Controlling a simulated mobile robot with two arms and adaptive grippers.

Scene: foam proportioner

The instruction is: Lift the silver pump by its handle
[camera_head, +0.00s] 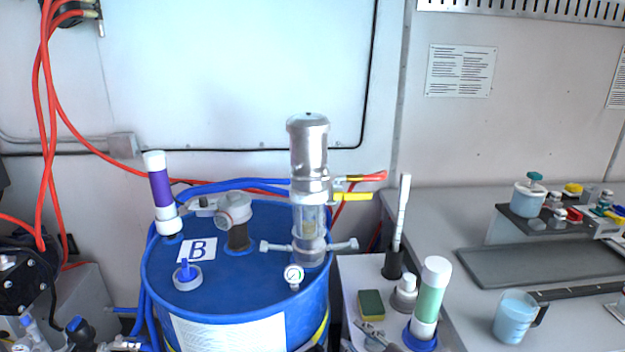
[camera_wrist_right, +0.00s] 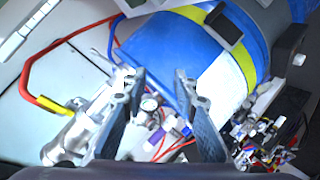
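The silver pump (camera_head: 309,150) stands upright on the blue drum (camera_head: 160,280), with a clear section in its lower body. A bar with knobbed ends (camera_head: 340,245) crosses its base, and a gauge (camera_head: 293,274) sits in front. In the right wrist view, a silver cylinder that looks like the pump (camera_wrist_right: 78,135) lies at the lower left, partly hidden by a finger. My right gripper (camera_wrist_right: 160,85) is open, with its two dark fingers apart and nothing seen held between them. Whether it touches the pump I cannot tell. My left gripper is not clearly in view.
A purple-banded tube (camera_head: 161,190) and a grey fitting (camera_head: 235,209) stand on the drum. A green-banded tube (camera_head: 430,295) and a sponge (camera_head: 370,305) are at right. Red hoses hang at left.

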